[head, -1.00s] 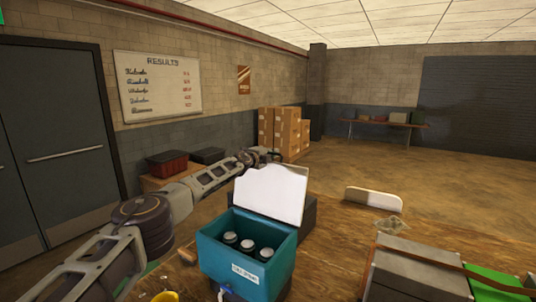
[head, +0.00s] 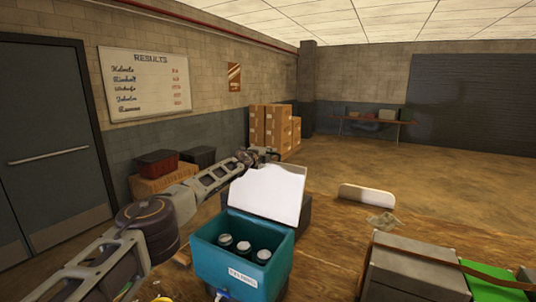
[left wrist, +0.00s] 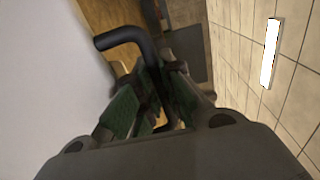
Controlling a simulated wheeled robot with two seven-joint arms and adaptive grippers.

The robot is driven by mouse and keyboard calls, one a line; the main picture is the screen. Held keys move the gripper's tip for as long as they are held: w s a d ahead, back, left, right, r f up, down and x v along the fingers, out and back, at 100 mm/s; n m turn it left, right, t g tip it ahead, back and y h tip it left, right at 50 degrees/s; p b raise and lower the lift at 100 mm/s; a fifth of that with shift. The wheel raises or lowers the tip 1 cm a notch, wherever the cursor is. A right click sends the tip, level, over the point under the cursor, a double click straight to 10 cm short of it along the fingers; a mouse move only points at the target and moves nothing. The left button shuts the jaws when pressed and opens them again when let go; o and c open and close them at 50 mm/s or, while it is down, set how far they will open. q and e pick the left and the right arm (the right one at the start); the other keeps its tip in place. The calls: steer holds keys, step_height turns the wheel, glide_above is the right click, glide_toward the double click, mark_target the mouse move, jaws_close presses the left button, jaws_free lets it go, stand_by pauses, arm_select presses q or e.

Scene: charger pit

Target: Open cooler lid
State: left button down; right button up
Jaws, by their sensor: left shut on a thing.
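The teal cooler (head: 243,268) stands on the wooden table with its white lid (head: 268,193) raised and leaning back, open. Three capped bottles (head: 243,246) show inside. My left gripper (head: 268,155) is at the lid's far top edge, small and partly hidden behind it. In the left wrist view, the green-padded fingers of my left gripper (left wrist: 152,95) are shut on a black bent bar (left wrist: 128,38), which looks like a handle. A pale surface (left wrist: 45,80), seemingly the lid, fills the left of that view. My right gripper is not in view.
A grey case (head: 415,265) and a green box (head: 490,275) sit at the table's right. Cardboard boxes (head: 272,128) are stacked beyond. The table's middle right of the cooler is clear.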

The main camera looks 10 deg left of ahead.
arm_select(q)
steer(key=shift+f, duration=0.3)
steer(key=c, duration=1.5)
jaws_free()
steer(key=shift+d, duration=0.1)
steer(key=shift+s, duration=0.1)
steer(key=shift+r, duration=0.2)
steer(key=shift+s+r, duration=0.35)
steer(key=shift+r, duration=0.05)
